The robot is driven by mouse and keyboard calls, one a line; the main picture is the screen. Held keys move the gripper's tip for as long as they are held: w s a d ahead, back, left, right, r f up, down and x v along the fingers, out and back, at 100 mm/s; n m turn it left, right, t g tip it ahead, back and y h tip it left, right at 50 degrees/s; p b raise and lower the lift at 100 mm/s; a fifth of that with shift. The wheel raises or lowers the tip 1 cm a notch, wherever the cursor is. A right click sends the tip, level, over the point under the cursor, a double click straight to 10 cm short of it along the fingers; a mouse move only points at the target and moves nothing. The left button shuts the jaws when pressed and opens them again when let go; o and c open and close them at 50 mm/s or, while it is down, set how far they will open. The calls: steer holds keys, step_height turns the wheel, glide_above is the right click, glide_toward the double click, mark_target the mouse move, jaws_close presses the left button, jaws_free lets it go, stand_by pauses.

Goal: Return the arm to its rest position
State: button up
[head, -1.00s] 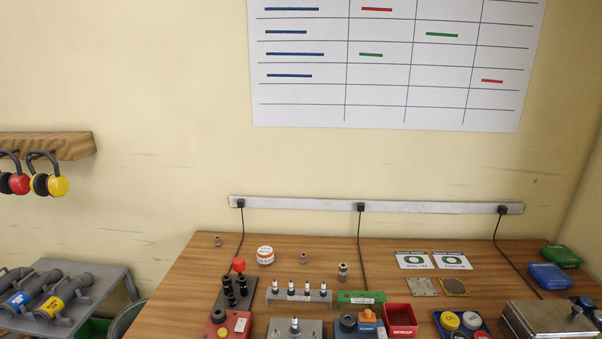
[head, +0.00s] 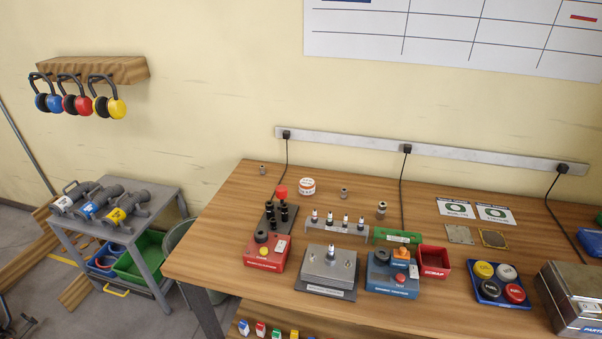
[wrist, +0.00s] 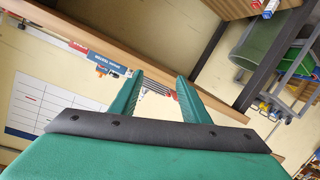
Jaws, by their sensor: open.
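My gripper (wrist: 157,92) shows in the wrist view as two green fingers reaching out from a dark plate on a green body. The fingers are apart, and nothing is held between them. Beyond them, the wrist view shows the edge of the wooden workbench (wrist: 130,45) and part of the wall. In the head view neither my gripper nor my arm shows, so its place over the room cannot be told there.
The workbench (head: 220,225) carries a red unit (head: 266,254), a steel block (head: 328,268), a blue unit (head: 391,273), a red scrap bin (head: 433,262) and a metal box (head: 578,300). A grey cart (head: 150,222) stands at left, with a green bin (head: 140,262) on its lower shelf.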

steer(key=s+a+r+m+y, duration=0.1)
steer(key=s+a+r+m, duration=0.1)
steer(key=s+a, duration=0.5)
steer(key=s+m, duration=0.1)
steer(key=s, duration=0.2)
steer(key=shift+s+y, duration=0.25)
steer(key=shift+y, duration=0.05)
